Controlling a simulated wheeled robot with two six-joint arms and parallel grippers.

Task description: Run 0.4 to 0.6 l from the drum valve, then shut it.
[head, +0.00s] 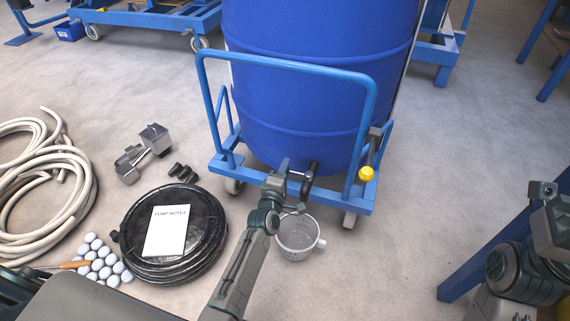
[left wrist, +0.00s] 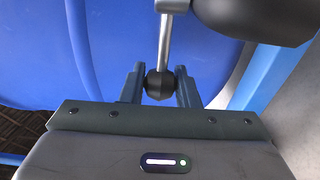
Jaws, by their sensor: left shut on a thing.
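The large blue drum (head: 315,90) stands on a blue wheeled trolley (head: 375,95). A dark valve spout (head: 309,180) sticks out low at its front. A clear measuring jug (head: 298,240) with its handle to the right stands on the floor below the spout. I cannot tell its liquid level or see a stream. My left gripper (head: 284,180) is at the valve, left of the spout. In the left wrist view its fingers are shut on the black ball knob (left wrist: 159,86) of the metal valve lever (left wrist: 164,45). My right gripper (head: 548,205) is at the right edge, away from the drum; its jaws are unclear.
A coiled black hose (head: 205,225) with a "Pump notes" sheet (head: 167,231) lies left of my left arm. Pale hoses (head: 75,150), white balls (head: 100,262) and a grey metal part (head: 143,152) lie farther left. The floor right of the jug is clear up to a blue post (head: 470,270).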

